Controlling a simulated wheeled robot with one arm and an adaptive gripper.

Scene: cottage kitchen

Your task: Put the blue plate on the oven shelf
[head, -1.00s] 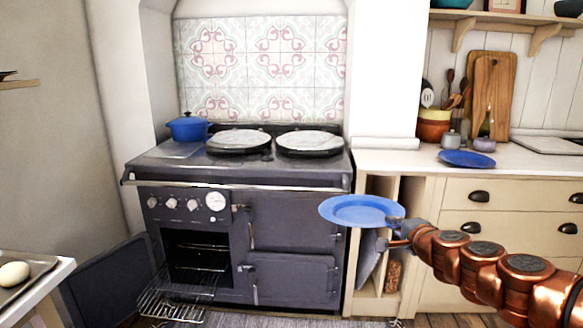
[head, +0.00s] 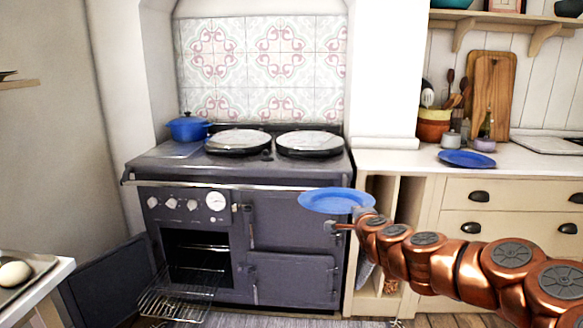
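A blue plate (head: 335,200) is held level in the air in front of the right side of the dark range cooker (head: 270,225). My gripper (head: 356,216) is shut on its right rim; the fingertips are partly hidden by the plate and the wrist.
A second blue plate (head: 467,158) lies on the counter at the right. A blue pot (head: 188,128) stands on the cooker top. A table corner (head: 45,290) with a tray is at lower left.

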